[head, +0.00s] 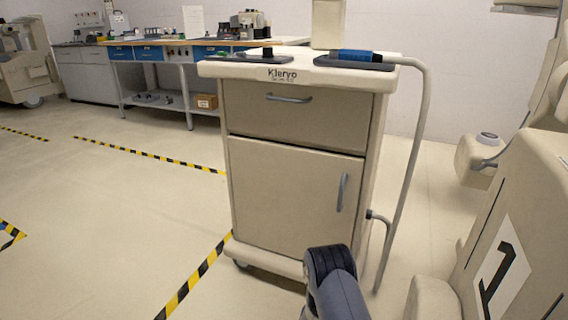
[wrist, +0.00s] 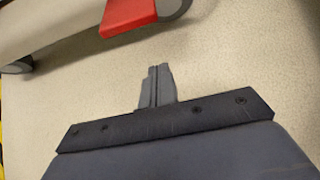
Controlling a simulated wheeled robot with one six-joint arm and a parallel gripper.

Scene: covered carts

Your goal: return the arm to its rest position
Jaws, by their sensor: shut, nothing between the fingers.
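My gripper (wrist: 155,87) shows in the wrist view with its two narrow grey fingers together. Nothing is between them, and pale speckled floor lies beyond. In the head view a dark grey part of my arm (head: 332,280) rises at the bottom edge, in front of the cart's lower right. The gripper itself cannot be made out in the head view.
A beige cart (head: 295,195) with a drawer and door stands ahead, a bent grey tube (head: 408,160) at its right. Beige equipment (head: 510,230) stands close at right. A workbench (head: 170,55) is at the back. A red part (wrist: 128,15) shows near wheels.

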